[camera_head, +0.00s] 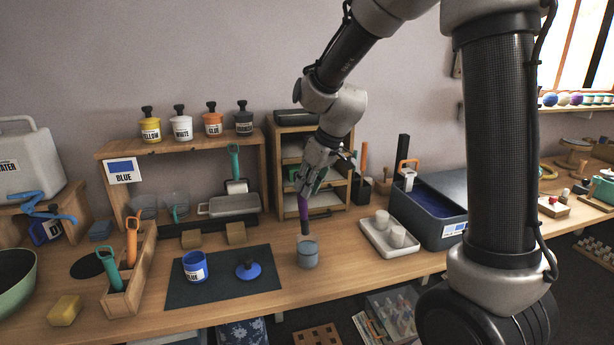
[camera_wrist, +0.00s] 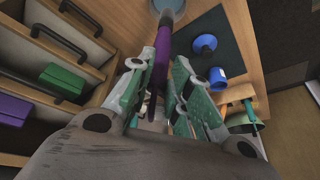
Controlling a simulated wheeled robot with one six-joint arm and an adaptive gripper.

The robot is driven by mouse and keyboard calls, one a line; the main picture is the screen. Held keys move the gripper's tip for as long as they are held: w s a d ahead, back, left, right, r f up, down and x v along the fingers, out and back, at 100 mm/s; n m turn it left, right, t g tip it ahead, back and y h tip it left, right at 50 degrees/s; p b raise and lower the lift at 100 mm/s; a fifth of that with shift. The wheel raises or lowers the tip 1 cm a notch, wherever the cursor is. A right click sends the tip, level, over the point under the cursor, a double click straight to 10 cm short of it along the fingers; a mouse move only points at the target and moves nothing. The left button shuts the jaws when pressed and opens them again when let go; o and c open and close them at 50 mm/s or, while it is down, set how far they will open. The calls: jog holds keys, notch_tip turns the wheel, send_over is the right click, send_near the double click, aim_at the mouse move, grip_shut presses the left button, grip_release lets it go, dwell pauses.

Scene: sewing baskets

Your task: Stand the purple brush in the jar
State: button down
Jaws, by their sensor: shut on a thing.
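The purple brush (camera_head: 304,208) hangs upright in my gripper (camera_head: 312,178), with its dark tip pointing down. The jar (camera_head: 307,256) is a grey-blue cup on the table, directly below the brush. The brush tip appears at or just above the jar's mouth; I cannot tell if it is inside the rim. In the wrist view the purple brush (camera_wrist: 161,55) runs from between the green-padded fingers of my gripper (camera_wrist: 158,90) towards the jar (camera_wrist: 172,6), which is cut by the top edge. The gripper is shut on the brush.
A dark mat (camera_head: 224,290) with a blue pot (camera_head: 194,266) and a blue lid (camera_head: 248,270) lies left of the jar. A white tray with cups (camera_head: 390,249) and a dark blue tub (camera_head: 430,215) stand to the right. A wooden drawer unit (camera_head: 287,203) stands close behind.

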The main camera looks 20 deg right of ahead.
jog(key=shift+s+d+f, duration=0.1)
jog(key=shift+s+f, duration=0.1)
jog(key=shift+f, duration=1.25)
jog(key=shift+s+d+f, duration=0.1)
jog(key=shift+s+f, duration=0.05)
jog(key=shift+f, duration=1.3)
jog(key=c, duration=1.2)
grip_release()
jog(key=shift+c, duration=0.2)
jog(key=v, duration=1.2)
